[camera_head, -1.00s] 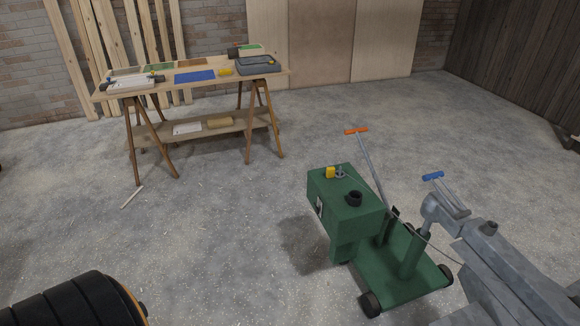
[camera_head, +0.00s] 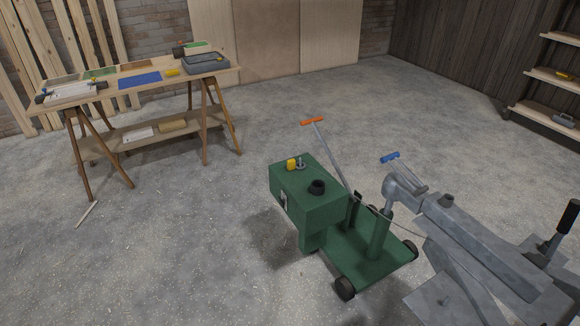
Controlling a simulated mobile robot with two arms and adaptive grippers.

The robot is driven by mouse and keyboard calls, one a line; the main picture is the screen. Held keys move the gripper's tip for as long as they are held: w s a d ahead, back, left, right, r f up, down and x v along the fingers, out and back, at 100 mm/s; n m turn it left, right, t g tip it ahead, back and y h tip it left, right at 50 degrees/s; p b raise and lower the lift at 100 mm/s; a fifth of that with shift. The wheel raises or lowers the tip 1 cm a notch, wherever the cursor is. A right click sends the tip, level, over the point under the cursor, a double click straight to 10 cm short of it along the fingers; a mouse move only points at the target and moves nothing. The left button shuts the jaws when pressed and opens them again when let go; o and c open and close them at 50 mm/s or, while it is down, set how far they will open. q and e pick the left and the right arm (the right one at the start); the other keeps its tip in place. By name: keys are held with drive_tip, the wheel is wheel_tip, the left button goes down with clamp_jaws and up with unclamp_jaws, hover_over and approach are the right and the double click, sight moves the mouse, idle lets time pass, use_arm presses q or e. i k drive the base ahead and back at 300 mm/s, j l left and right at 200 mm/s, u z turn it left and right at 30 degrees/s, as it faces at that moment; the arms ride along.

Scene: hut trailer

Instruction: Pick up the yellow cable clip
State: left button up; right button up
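A small yellow item (camera_head: 291,165) sits upright on top of the green box-shaped machine (camera_head: 318,210), beside a small grey metal fitting (camera_head: 300,164). Another small yellow item (camera_head: 172,72) lies on the wooden trestle table (camera_head: 112,93) at the back left, and a third (camera_head: 564,75) lies on a shelf at the far right. They are too small to tell which is the cable clip. Neither of my grippers is in view.
The green machine has wheels, a black knob (camera_head: 317,187) and an orange-handled lever (camera_head: 312,121). A grey metal machine (camera_head: 480,245) with a blue handle (camera_head: 390,158) stands to its right. Wooden shelves (camera_head: 548,110) stand at the far right. Concrete floor (camera_head: 130,260) is free at the left.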

sight(291, 164)
drive_tip(key=i+j+z, duration=0.15)
drive_tip(key=i, duration=0.2)
drive_tip(key=i+z, duration=0.1)
drive_tip(key=i, duration=0.3)
drive_tip(key=i+j+z, duration=0.15)
drive_tip(key=i, duration=0.2)
